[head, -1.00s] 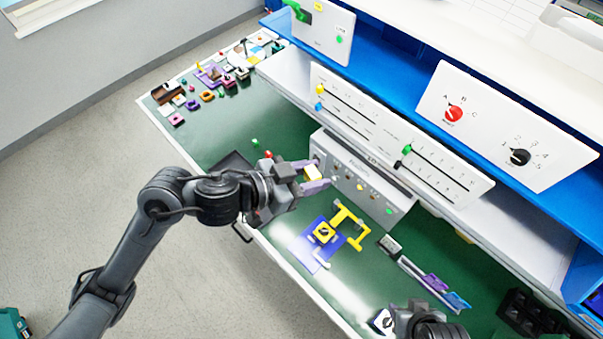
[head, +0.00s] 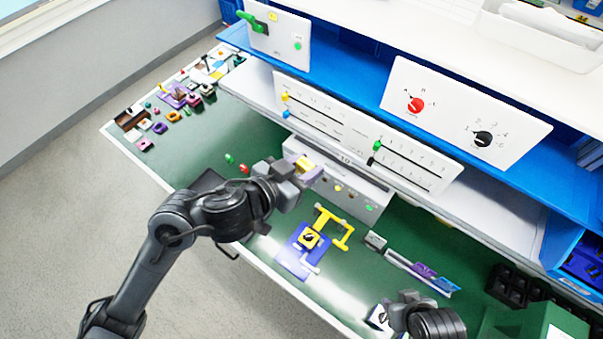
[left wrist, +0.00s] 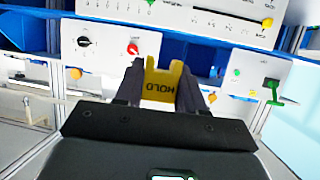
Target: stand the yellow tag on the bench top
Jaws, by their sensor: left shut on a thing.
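The yellow tag (head: 305,163) is held between the fingers of my left gripper (head: 309,171), which is shut on it. In the head view they are in front of the left part of the grey control box, above the bench. In the left wrist view the tag (left wrist: 161,86) sits between both fingertips, with a notch in its top edge and the word HOLD upside down. The green bench top (head: 190,160) lies below. My right gripper (head: 405,303) is at the bottom of the head view; its fingers are not clear.
The grey control box (head: 370,192) with knobs stands behind the left gripper. A yellow frame (head: 338,228) and a blue plate (head: 292,262) lie in front of it. Small parts (head: 180,95) crowd the far left. Bench left of my arm is mostly clear.

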